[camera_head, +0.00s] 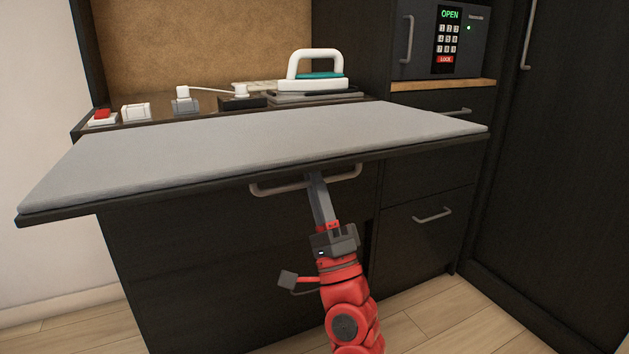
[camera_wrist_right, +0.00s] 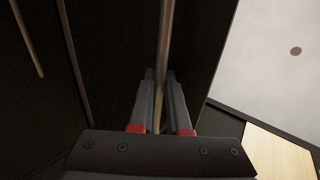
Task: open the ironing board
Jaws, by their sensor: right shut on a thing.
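The ironing board (camera_head: 250,142) is a flat panel with a grey padded top and dark edge. It lies about level, sticking out from the dark cabinet front. A metal bar handle (camera_head: 285,188) sits under its front edge. My right gripper (camera_head: 317,178) reaches up from below and is shut on this handle. In the right wrist view the handle bar (camera_wrist_right: 164,60) runs between the two fingers of the gripper (camera_wrist_right: 160,85). The fingertips are partly hidden under the board in the head view. My left gripper is not in view.
An iron (camera_head: 312,75) stands on the countertop behind the board, beside a power strip plug (camera_head: 185,103) and a red switch (camera_head: 102,117). A safe (camera_head: 440,42) stands at the upper right. Drawers with handles (camera_head: 432,215) are below right. The wooden floor (camera_head: 440,320) in front is clear.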

